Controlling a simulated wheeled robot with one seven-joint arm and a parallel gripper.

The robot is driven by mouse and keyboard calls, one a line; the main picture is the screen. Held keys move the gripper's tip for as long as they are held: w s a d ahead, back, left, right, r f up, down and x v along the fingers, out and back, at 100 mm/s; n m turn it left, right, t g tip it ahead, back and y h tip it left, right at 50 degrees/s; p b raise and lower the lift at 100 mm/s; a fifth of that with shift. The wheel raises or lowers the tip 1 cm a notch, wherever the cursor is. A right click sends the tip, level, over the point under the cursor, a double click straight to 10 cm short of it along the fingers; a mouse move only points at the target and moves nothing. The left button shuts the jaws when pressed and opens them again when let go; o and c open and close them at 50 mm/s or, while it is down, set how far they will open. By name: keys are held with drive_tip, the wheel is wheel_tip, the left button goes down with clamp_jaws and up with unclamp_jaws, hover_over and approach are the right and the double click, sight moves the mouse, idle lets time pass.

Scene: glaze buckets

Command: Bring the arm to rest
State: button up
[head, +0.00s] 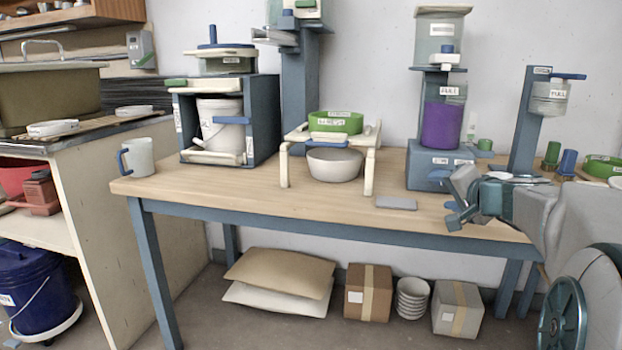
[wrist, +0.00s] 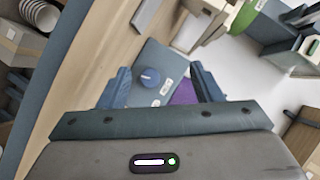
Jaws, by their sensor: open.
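My arm reaches in from the right side of the head view. My gripper (head: 454,205) is over the right part of the wooden table (head: 260,196), near its front edge. The wrist view shows my gripper (wrist: 160,82) with its two blue fingers apart and nothing held between them. Beyond the fingers is the blue-grey base of a dispenser (wrist: 155,65) with a round dark knob. In the head view this dispenser (head: 428,165) stands behind my gripper and carries a clear container of purple glaze (head: 443,124). I cannot tell the exact gap to it.
A white bowl (head: 335,165) stands under a cream stand (head: 369,165) with a green ring (head: 336,122) on top. A grey pad (head: 396,203) lies left of my gripper. A white mug (head: 139,157) stands at the table's left end. Boxes (head: 368,292) lie below the table.

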drive_tip(key=s+a+r+n+g+p, duration=0.3)
drive_tip(key=s+a+p, duration=0.2)
drive_tip(key=a+p, duration=0.25)
drive_tip(key=s+a+r+n+g+p, duration=0.2)
drive_tip(key=s+a+r+g+p, duration=0.1)
drive_tip(key=s+a+p, duration=0.4)
drive_tip(key=s+r+n+g+h+p, duration=0.1)
drive_tip(key=s+r+p, duration=0.2)
drive_tip(key=s+p, duration=0.3)
drive_tip(key=s+r+n+g+p, duration=0.2)
drive_tip(key=s+r+p, duration=0.1)
drive_tip(key=s+p, duration=0.3)
drive_tip(key=s+a+r+n+g+h+p, duration=0.1)
drive_tip(key=s+r+g+p, duration=0.1)
drive_tip(key=s+p, duration=0.4)
drive_tip(key=r+p, duration=0.1)
drive_tip(key=p, duration=0.1)
drive_tip(key=shift+r+n+h+p, duration=0.3)
drive_tip(key=shift+r, duration=0.05)
